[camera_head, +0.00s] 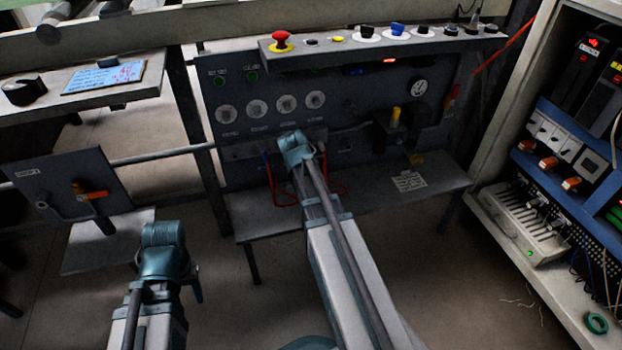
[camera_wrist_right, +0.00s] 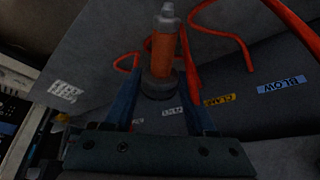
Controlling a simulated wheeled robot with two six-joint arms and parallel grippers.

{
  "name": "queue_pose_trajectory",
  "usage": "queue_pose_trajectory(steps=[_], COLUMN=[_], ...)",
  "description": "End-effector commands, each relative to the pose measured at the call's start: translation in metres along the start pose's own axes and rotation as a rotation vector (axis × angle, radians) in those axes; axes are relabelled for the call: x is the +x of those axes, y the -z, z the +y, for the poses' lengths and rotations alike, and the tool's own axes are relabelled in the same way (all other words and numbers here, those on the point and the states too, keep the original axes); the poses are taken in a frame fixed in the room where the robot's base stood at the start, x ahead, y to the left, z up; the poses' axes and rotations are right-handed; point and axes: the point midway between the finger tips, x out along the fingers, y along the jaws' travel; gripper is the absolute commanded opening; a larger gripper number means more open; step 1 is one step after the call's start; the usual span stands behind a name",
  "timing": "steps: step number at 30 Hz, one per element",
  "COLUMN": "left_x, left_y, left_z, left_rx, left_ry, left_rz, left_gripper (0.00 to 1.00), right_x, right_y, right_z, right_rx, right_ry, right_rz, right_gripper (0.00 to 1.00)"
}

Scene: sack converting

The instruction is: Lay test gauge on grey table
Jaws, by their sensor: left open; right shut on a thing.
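In the right wrist view, my right gripper (camera_wrist_right: 163,105) is shut on an upright-looking fitting (camera_wrist_right: 163,55) with an orange body, grey tip and dark round base. It may be the test gauge; no dial face shows on it. In the head view my right wrist (camera_head: 295,148) is in front of the dark panel, and its fingers and the held thing are hidden. The grey table (camera_head: 375,204) is the ledge below the panel, with a white label. It also shows in the right wrist view (camera_wrist_right: 105,55). My left gripper (camera_head: 197,291) is open at the lower left, away from the table.
Red hoses (camera_head: 336,192) loop down beside my right wrist. A yellow-topped unit (camera_head: 395,128) and a round dial (camera_head: 419,88) are on the panel. A plate with an orange-handled valve (camera_head: 92,194) stands left. An electrical cabinet (camera_head: 500,135) borders the right. The table's right part is mostly clear.

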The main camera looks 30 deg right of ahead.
Motion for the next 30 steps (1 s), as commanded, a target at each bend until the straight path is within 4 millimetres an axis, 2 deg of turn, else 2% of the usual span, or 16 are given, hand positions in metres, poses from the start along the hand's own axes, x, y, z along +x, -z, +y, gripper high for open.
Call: queue_pose_trajectory(steps=[1, 12, 24, 25, 30], left_x=[0.009, 0.041, 0.044, 0.044, 0.044], left_y=[0.001, 0.003, 0.003, 0.003, 0.003], left_z=[0.001, 0.004, 0.004, 0.004, 0.004], left_rx=[0.0, 0.0, 0.0, 0.0, 0.0], left_ry=[0.0, 0.0, 0.0, 0.0, 0.0], left_rz=[0.0, 0.003, 0.003, 0.003, 0.003], left_gripper=[0.53, 0.53, 0.53, 0.53, 0.53], right_x=[0.008, 0.037, 0.04, 0.04, 0.04], right_y=[-0.004, -0.018, -0.019, -0.019, -0.019], right_z=[0.0, 0.0, 0.0, 0.0, 0.0], right_rx=[0.0, 0.0, 0.0, 0.0, 0.0], right_ry=[0.0, 0.0, 0.0, 0.0, 0.0], right_rz=[0.0, 0.0, 0.0, 0.0, 0.0], right_gripper=[0.0, 0.0, 0.0, 0.58, 0.88])
